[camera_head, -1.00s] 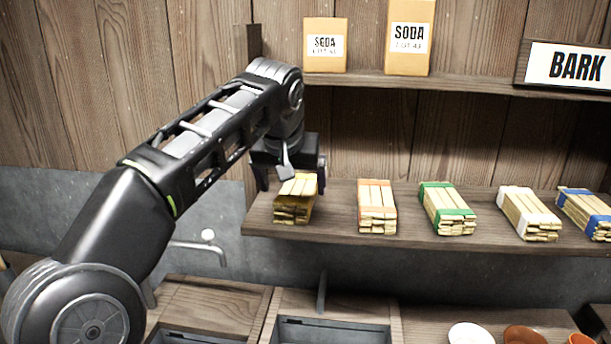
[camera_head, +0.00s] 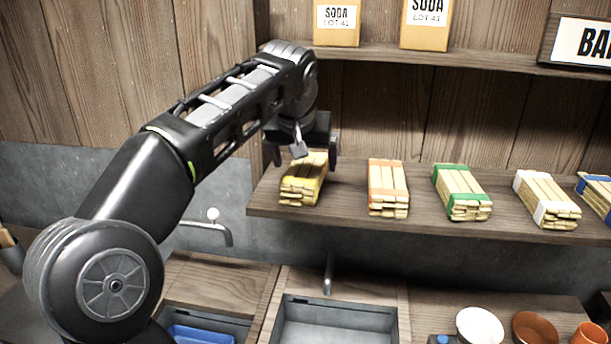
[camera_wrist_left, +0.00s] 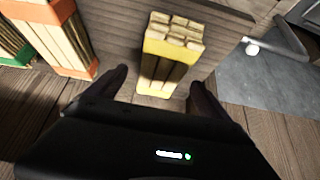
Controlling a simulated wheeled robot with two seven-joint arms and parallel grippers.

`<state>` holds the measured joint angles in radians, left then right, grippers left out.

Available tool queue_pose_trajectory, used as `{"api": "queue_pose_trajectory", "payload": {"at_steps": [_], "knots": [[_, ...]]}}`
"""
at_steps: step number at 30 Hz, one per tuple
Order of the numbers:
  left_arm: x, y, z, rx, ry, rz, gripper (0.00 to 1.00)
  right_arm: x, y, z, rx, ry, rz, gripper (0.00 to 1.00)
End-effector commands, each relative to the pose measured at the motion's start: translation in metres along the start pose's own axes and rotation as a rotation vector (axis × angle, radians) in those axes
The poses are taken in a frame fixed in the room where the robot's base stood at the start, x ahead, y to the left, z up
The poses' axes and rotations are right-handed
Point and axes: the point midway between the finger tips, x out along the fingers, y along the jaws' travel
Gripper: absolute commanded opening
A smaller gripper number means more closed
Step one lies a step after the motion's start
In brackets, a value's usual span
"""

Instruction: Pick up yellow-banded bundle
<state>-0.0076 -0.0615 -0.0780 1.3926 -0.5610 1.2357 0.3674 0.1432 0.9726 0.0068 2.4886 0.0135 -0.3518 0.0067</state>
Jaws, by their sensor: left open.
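The yellow-banded bundle (camera_head: 303,183) of pale wood sticks lies at the left end of the lower shelf (camera_head: 345,213). My left gripper (camera_head: 306,155) is open over the rear part of this bundle, with its fingers to either side. In the left wrist view the yellow-banded bundle (camera_wrist_left: 171,55) lies ahead of and between the two open fingers of my left gripper (camera_wrist_left: 158,85). I cannot tell whether either finger touches it. My right gripper is not in view.
An orange-banded bundle (camera_head: 387,188) lies just right of the yellow one. Green (camera_head: 462,193), white (camera_head: 547,199) and blue (camera_head: 597,193) banded bundles follow along the shelf. Soda boxes (camera_head: 338,24) stand on the upper shelf (camera_head: 400,56). A sink (camera_head: 335,324) and bowls (camera_head: 480,326) are below.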

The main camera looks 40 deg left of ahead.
Motion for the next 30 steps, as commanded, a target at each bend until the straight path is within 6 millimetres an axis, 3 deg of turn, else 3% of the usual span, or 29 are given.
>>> {"api": "queue_pose_trajectory", "payload": {"at_steps": [8, 18, 30], "knots": [[0.006, -0.001, 0.0, 0.0, -0.002, -0.001, 0.91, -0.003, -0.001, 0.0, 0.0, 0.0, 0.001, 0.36], [0.049, -0.002, 0.001, 0.0, -0.002, 0.0, 0.91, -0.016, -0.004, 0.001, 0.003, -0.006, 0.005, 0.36], [0.052, -0.002, 0.002, 0.0, 0.0, 0.0, 0.91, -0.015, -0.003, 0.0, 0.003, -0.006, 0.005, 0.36]]}}
